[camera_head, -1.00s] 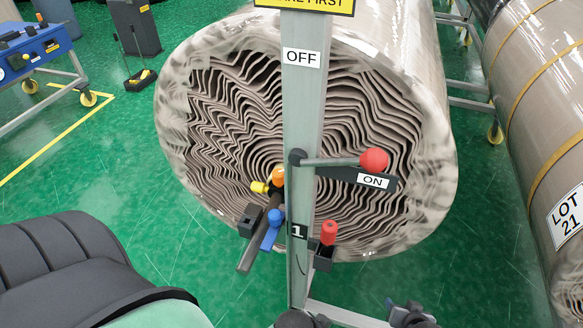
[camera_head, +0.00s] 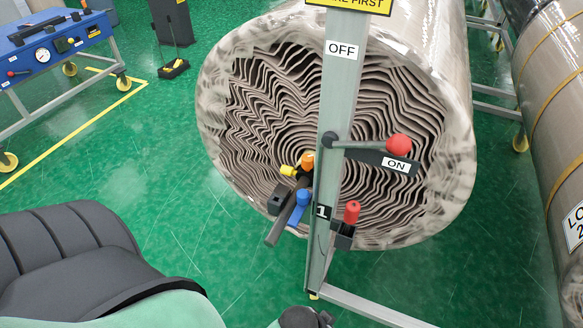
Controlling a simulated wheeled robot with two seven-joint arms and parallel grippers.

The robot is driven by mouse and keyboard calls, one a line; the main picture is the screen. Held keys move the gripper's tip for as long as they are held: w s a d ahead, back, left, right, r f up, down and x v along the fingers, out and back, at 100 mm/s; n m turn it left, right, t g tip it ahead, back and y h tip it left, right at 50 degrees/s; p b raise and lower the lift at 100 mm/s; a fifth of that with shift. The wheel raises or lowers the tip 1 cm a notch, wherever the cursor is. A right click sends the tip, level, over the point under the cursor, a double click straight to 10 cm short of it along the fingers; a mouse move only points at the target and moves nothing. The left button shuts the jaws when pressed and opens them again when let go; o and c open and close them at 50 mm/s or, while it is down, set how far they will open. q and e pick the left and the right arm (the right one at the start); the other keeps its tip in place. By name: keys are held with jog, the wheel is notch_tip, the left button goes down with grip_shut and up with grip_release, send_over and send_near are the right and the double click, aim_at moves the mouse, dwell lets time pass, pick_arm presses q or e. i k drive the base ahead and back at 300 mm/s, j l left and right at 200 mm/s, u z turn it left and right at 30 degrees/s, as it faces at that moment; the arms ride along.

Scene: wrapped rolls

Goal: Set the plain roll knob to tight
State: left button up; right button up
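A large plain wrapped roll (camera_head: 240,85) fills the middle, its layered end facing me. A grey post (camera_head: 340,95) marked 1 stands before it. The post's lever with a red ball (camera_head: 398,145) points right, beside the ON label (camera_head: 396,165); OFF is higher up. Yellow, orange and blue fittings and a dark bar (camera_head: 285,218) show lower on the post, with a red-capped part (camera_head: 352,212) to the right. No knob marked tight can be read. My dark arm link is at bottom left and a dark part of mine at the bottom edge; neither gripper can be made out.
A blue wheeled console (camera_head: 52,45) with a gauge and controls stands at upper left, beside a yellow floor line. A second roll labelled LOT (camera_head: 574,222) lies at the right edge. Green floor is open at left of the plain roll.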

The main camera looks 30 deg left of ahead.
aim_at(307, 163)
jog(key=k+l+u, duration=0.25)
jog(key=k+u, duration=0.2)
jog(key=k+l+u, duration=0.1)
jog(key=k+u, duration=0.35)
jog(key=k, duration=0.15)
